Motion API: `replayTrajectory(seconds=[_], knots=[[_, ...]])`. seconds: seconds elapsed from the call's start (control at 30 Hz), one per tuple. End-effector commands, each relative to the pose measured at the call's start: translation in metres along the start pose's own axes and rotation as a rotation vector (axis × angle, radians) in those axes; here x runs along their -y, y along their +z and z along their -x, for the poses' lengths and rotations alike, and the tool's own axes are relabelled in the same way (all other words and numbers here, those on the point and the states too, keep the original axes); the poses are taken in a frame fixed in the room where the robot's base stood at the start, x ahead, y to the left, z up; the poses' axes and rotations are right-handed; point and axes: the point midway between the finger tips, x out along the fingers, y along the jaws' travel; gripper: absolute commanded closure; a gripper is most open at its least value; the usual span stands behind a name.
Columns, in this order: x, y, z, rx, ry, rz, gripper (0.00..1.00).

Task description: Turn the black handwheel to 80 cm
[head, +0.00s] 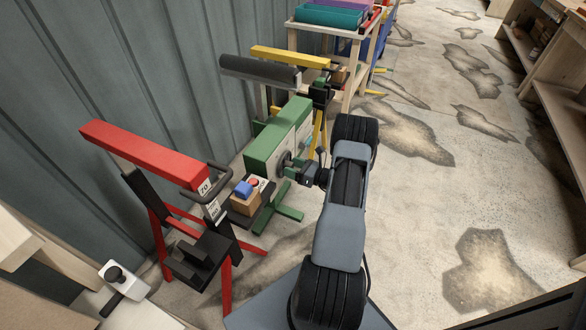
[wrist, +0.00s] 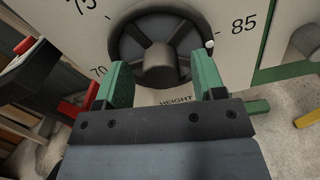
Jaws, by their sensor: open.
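The black handwheel (wrist: 158,52) fills the upper middle of the wrist view, on a pale panel with a dial marked 70, 75 and 85 and the word HEIGHT below. A small white mark (wrist: 210,44) sits at the wheel's right rim, beside the 85. The 80 mark is out of the wrist view. My gripper (wrist: 162,66) is open; its green fingers straddle the hub in the picture, one at each side of the wheel's lower part. I cannot tell whether they touch it. In the head view the handwheel (head: 285,160) is partly hidden by my gripper (head: 304,172).
The wheel is on a green and white stand (head: 266,147). A red stand (head: 150,155) with a 70 label is left, with a wooden block (head: 245,203) beside it. A yellow stand (head: 290,57) and a cart (head: 335,27) are behind. Floor to the right is clear.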

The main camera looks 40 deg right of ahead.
Motion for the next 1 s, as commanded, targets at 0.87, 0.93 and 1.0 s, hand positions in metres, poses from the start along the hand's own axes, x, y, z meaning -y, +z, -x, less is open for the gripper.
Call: replayTrajectory(seconds=[0.87,0.93,1.0], knots=[[-0.0014,-0.0007,-0.0006,-0.001,0.002,0.002,0.86],[-0.0012,-0.001,-0.0005,-0.001,0.002,0.012,0.86],[-0.001,-0.0013,-0.0004,-0.001,0.003,0.031,0.86]])
